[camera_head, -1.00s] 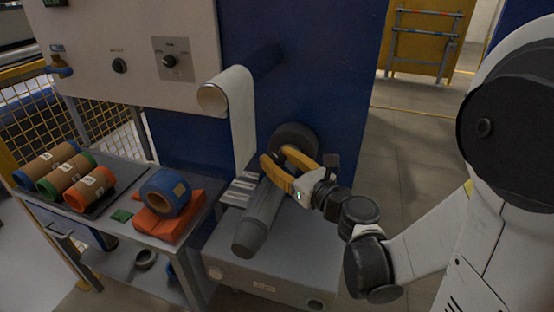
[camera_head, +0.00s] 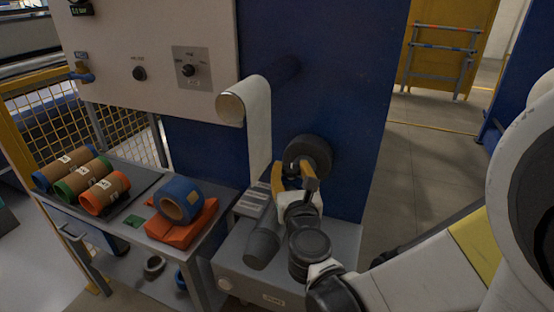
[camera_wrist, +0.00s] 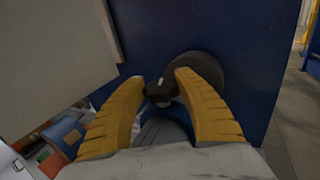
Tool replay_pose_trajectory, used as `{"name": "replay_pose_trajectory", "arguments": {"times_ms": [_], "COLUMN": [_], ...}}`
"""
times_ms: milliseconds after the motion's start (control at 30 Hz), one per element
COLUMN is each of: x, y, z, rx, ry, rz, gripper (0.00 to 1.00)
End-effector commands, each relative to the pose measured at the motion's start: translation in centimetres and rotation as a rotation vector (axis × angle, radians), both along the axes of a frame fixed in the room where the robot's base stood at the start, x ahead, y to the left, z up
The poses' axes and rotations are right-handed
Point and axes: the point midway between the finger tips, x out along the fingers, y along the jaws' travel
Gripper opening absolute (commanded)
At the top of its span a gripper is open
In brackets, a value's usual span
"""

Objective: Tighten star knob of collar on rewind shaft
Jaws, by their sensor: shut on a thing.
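The black star knob (camera_wrist: 161,90) shows between the yellow fingertips of my gripper (camera_wrist: 158,88) in the wrist view. My gripper is shut on the knob. In the head view my gripper (camera_head: 293,170) reaches up to the dark round collar or flange (camera_head: 318,150) on the blue machine face, and its fingers hide the knob. That dark disc also shows behind the right finger in the wrist view (camera_wrist: 212,66). The rewind shaft itself is mostly hidden behind the fingers and disc.
A grey cylinder (camera_head: 262,243) lies left of my gripper above a grey cabinet (camera_head: 240,270). A white film web (camera_head: 258,125) hangs from an upper roller. A side table holds several coloured rolls (camera_head: 75,170) and a blue roll (camera_head: 180,200) on orange material. Floor at right is clear.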

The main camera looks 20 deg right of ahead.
Motion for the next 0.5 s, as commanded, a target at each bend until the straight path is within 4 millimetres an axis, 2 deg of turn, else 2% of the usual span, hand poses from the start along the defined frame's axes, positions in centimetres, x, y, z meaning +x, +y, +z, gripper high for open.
{"name": "replay_pose_trajectory", "arguments": {"times_ms": [500], "x": [0.01], "y": [-0.07], "z": [0.00], "rx": [0.000], "ry": [0.000], "rz": [-0.039], "gripper": [0.08]}}
